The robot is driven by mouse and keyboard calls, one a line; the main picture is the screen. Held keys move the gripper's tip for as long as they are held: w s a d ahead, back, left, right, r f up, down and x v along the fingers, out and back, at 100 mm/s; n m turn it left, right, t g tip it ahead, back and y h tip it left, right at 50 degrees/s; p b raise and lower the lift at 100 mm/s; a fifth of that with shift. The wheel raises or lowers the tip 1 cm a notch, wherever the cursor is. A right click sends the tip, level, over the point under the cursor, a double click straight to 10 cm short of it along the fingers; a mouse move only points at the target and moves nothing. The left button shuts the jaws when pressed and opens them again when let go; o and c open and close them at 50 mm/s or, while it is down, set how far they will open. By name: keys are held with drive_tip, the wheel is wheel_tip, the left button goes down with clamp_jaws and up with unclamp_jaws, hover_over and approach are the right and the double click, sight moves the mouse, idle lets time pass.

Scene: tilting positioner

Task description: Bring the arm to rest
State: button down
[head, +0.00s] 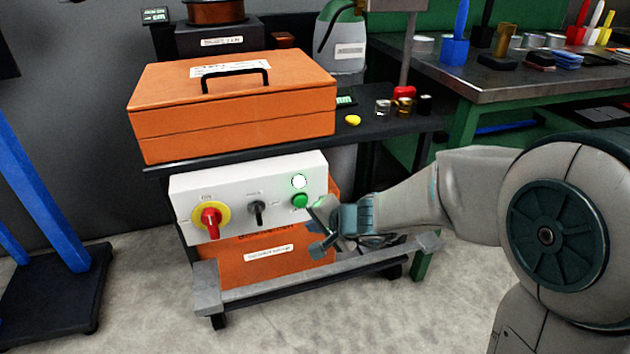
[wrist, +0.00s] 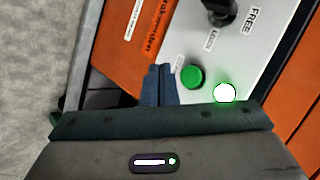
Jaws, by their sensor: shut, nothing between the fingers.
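My arm reaches in from the right in the head view. My gripper (head: 318,222) is at the right end of the white control panel (head: 240,178), close to the green button (head: 300,200). In the wrist view the shut fingers (wrist: 160,84) point towards the panel, just beside the green button (wrist: 191,76). Whether a fingertip touches the panel cannot be told. A lamp above the button glows white (head: 299,181), and it also shows in the wrist view (wrist: 224,93). A black selector knob (head: 257,212) and a red and yellow rotary switch (head: 211,217) sit further left.
An orange toolbox (head: 235,105) stands on the black shelf above the panel. A grey bar (head: 300,282) runs low in front of the cart. A metal workbench (head: 490,80) is at the back right. A blue stand (head: 45,190) is at the left. The floor in front is clear.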

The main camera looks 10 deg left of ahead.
drive_tip(key=s+d+r+n+p, duration=0.2)
drive_tip(key=d+r+p, duration=0.1)
drive_tip(key=r+p, duration=0.55)
drive_tip(key=s+d+r+n+g+h+p, duration=0.1)
drive_tip(key=s+d+r+h+p, duration=0.1)
drive_tip(key=s+d+r+p, duration=0.3)
drive_tip(key=s+d+r+g+h+p, duration=0.1)
drive_tip(key=s+d+r+h+p, duration=0.2)
drive_tip(key=d+r+p, duration=0.6)
drive_tip(key=s+d+r+n+g+h+p, duration=0.1)
drive_tip(key=s+d+r+h+p, duration=0.2)
drive_tip(key=s+d+r+p, duration=0.4)
drive_tip(key=d+r+p, duration=0.1)
drive_tip(key=d+r, duration=0.3)
drive_tip(key=r, duration=0.1)
drive_tip(key=shift+s+r+n, duration=0.2)
drive_tip(key=shift+s+n, duration=0.05)
drive_tip(key=shift+n, duration=0.05)
drive_tip(key=shift+d, duration=0.1)
